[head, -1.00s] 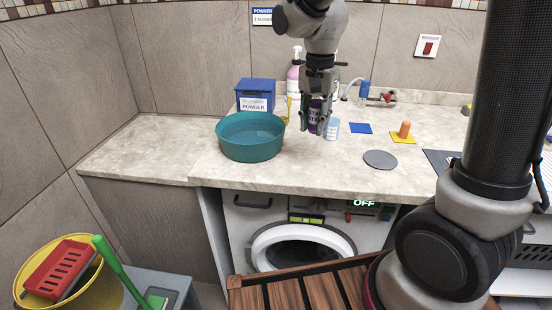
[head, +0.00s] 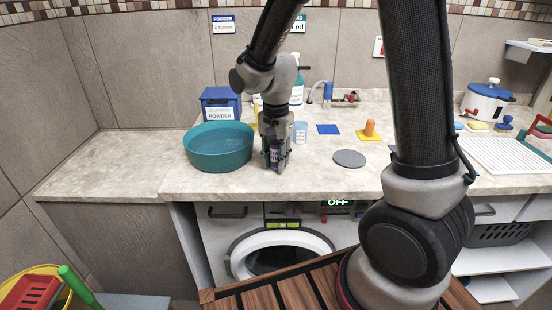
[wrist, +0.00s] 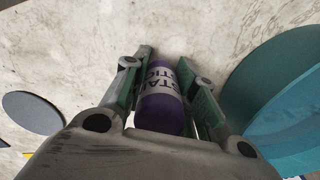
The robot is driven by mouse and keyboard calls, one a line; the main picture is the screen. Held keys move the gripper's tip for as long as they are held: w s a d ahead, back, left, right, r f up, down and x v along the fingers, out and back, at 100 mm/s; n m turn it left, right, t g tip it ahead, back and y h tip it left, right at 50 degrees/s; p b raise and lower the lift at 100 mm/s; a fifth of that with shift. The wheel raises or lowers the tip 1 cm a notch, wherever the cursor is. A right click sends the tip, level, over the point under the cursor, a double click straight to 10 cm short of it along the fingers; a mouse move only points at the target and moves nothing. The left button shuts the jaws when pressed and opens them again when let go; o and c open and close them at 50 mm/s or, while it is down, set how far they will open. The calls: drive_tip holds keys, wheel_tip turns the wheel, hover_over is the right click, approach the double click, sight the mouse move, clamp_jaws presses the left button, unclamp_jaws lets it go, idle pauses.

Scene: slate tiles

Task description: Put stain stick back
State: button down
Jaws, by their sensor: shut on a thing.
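The stain stick (head: 274,155) is a purple cylinder with a pale label. My gripper (head: 276,162) is shut on it. It is upright in the head view, at or just above the counter, just right of the teal basin; I cannot tell whether its base touches. In the wrist view the stain stick (wrist: 162,95) lies between the two fingers (wrist: 165,85), with part of its label showing.
The teal basin (head: 218,158) is close on the left of my gripper. A blue powder box (head: 220,104) stands behind it. A small light-blue cup (head: 300,133) is close behind on the right. The counter's front strip (head: 310,182) is clear.

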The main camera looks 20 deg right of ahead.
drive_tip(key=shift+f, duration=0.1)
drive_tip(key=c, duration=1.1)
unclamp_jaws()
drive_tip(key=shift+c, duration=0.2)
wheel_tip(320, 180, up, 12)
drive_tip(key=shift+r, duration=0.15)
drive_tip(key=s+d+r+n+t, duration=0.2)
drive_tip(key=s+d+r+n, duration=0.1)
drive_tip(key=s+d, duration=0.4)
drive_tip(key=s+d+r+n+t, duration=0.2)
drive_tip(key=s+d+n, duration=0.4)
drive_tip(key=s, duration=0.6)
drive_tip(key=shift+d+r, duration=0.75)
drive_tip(key=shift+d, duration=0.2)
